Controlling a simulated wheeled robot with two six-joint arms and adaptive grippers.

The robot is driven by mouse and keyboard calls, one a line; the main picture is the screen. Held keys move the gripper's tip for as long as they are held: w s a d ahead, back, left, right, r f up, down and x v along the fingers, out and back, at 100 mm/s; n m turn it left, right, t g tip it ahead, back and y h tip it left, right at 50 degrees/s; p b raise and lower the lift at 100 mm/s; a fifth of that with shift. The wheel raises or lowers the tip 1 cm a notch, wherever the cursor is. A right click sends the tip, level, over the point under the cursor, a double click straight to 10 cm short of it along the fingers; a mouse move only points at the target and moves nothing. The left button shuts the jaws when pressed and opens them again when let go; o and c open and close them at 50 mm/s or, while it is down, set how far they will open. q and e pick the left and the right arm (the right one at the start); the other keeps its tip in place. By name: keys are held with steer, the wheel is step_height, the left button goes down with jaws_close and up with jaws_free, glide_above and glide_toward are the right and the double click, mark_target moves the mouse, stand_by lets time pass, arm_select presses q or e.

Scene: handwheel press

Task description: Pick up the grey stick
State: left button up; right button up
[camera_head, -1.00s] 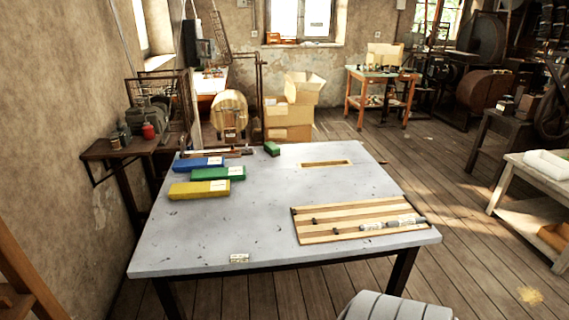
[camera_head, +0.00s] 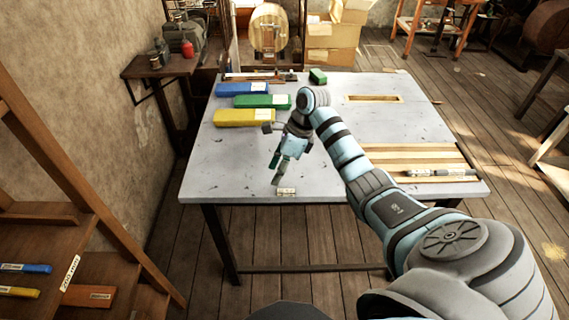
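A grey, stick-like piece with pale markings (camera_head: 440,172) lies along the front part of the striped wooden board (camera_head: 420,155) at the right of the table. I cannot tell whether it is one stick or two end to end. My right gripper (camera_head: 279,170) hangs pointing down over the front middle of the table, well left of the board and the grey piece. It holds nothing that I can make out, and its fingers are too small to tell open from shut. My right arm hides the board's left part. My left gripper is out of view.
Blue (camera_head: 243,88), green (camera_head: 262,101) and yellow (camera_head: 243,117) boxes lie at the table's left. A small green block (camera_head: 317,76) sits at the back. A label (camera_head: 286,191) is on the front edge. Wooden shelves (camera_head: 90,240) stand at left.

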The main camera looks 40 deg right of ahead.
steer(key=s+d+r+h, duration=0.2)
steer(key=d+r, duration=0.1)
steer(key=d, duration=0.2)
steer(key=g+b, duration=0.1)
steer(key=b, duration=0.9)
glide_above(287, 190)
steer(key=s, duration=0.1)
steer(key=shift+h, duration=0.3)
steer(key=f, duration=0.9)
steer(key=shift+s+d+f, duration=0.1)
steer(key=shift+s+d, duration=0.05)
steer(key=shift+d, duration=0.15)
steer(key=f+b, duration=0.3)
steer(key=shift+w+a+f, duration=0.15)
steer(key=shift+w+a, duration=0.05)
steer(key=shift+w, duration=0.2)
steer(key=shift+a+f+p, duration=0.1)
steer(key=shift+f+p, duration=0.2)
steer(key=shift+f, duration=0.05)
steer(key=shift+w+f, duration=0.1)
steer(key=shift+f, duration=0.1)
steer(key=c, duration=0.8)
